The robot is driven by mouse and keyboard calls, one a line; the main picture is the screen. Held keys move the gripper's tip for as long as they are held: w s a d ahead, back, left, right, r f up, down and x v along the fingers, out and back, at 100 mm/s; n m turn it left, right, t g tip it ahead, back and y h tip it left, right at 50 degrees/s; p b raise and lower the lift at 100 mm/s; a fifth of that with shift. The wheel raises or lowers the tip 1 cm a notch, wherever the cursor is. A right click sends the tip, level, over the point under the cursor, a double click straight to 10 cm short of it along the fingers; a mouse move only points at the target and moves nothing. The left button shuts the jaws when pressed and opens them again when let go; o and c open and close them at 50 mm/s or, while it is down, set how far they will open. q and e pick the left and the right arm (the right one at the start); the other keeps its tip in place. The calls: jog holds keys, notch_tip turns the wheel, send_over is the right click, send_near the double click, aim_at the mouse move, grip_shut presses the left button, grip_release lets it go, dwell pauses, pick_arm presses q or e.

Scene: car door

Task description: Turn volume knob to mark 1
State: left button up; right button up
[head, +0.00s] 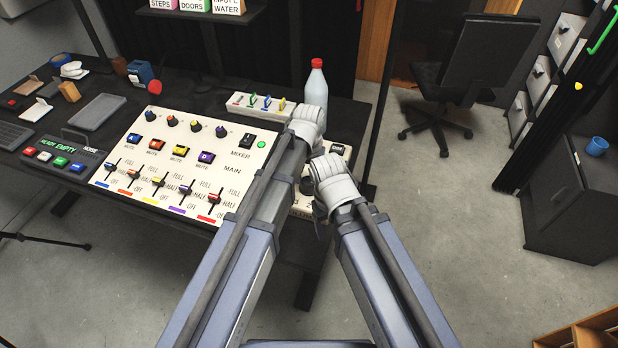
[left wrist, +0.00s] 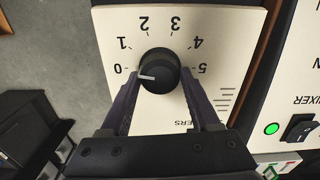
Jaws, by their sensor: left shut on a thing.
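The volume knob (left wrist: 160,66) is black and round, on a cream panel (left wrist: 222,30) with marks 0 to 5, upside down in the left wrist view. Its white pointer line points left, close to the 0 mark and short of mark 1. My left gripper (left wrist: 159,82) is shut on the knob, with one dark finger on each side. In the head view the panel (head: 303,207) is mostly hidden behind my arms, and I cannot make out the knob clearly. My right gripper is largely hidden behind its own wrist there, so its jaws cannot be read.
The large mixer panel (head: 185,165) with sliders and small knobs is left of my arms. A bottle with a red cap (head: 316,88) and a strip of coloured switches (head: 262,104) stand behind. An office chair (head: 455,85) is on the floor at the back right.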

aim_at(309, 181)
pick_arm(q)
jog(key=m, duration=0.4)
jog(key=shift+m, duration=0.4)
dwell(0.4)
jog(key=o, duration=1.4)
jog(key=shift+c, duration=0.2)
jog(key=shift+r, duration=0.15)
notch_tip(309, 181, up, 8)
jog(key=p, duration=0.8)
jog(key=shift+f, duration=0.2)
